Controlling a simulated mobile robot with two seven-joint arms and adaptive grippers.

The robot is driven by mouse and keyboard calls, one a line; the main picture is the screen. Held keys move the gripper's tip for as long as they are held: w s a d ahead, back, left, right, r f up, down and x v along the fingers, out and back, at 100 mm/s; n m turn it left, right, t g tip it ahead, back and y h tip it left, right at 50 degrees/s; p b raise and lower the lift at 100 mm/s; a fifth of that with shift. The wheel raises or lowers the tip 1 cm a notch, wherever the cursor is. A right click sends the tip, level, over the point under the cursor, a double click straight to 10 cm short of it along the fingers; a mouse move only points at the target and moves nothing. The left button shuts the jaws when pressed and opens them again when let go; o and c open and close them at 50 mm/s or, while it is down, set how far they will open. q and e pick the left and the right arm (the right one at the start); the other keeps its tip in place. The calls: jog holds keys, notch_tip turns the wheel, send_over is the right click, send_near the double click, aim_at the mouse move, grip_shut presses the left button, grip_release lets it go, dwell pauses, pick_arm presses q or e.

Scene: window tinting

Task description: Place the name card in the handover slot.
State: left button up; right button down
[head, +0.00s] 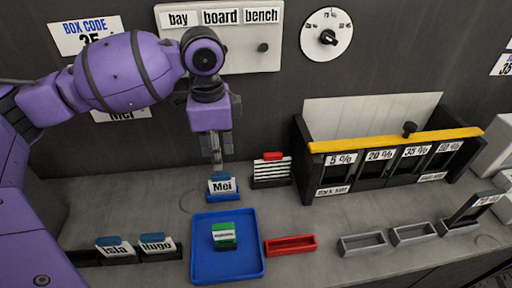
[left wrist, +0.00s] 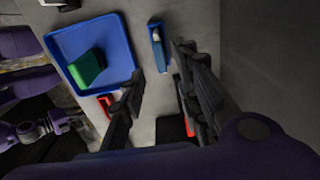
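The name card "Mei" (head: 222,187), white with a blue tab, stands upright in a small blue slot holder (head: 223,198) on the counter. The holder also shows at the top of the left wrist view (left wrist: 160,59). My left gripper (head: 217,165) points down just above and behind the card. Its fingers (left wrist: 160,95) are spread apart with nothing between them. Two more name cards, "Isla" (head: 115,248) and "Hugo" (head: 157,244), stand in dark holders at the lower left. Which holder is the handover slot is not labelled. My right gripper cannot be made out.
A blue tray (head: 200,262) with a green block (head: 224,234) lies in front of the card. An empty red tray (head: 290,246) and grey trays (head: 362,244) stand to its right. A striped stack (head: 271,172) and a percentage-labelled rack (head: 300,150) stand behind.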

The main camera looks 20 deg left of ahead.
pick_arm(q)
jog(key=shift+r, duration=1.9)
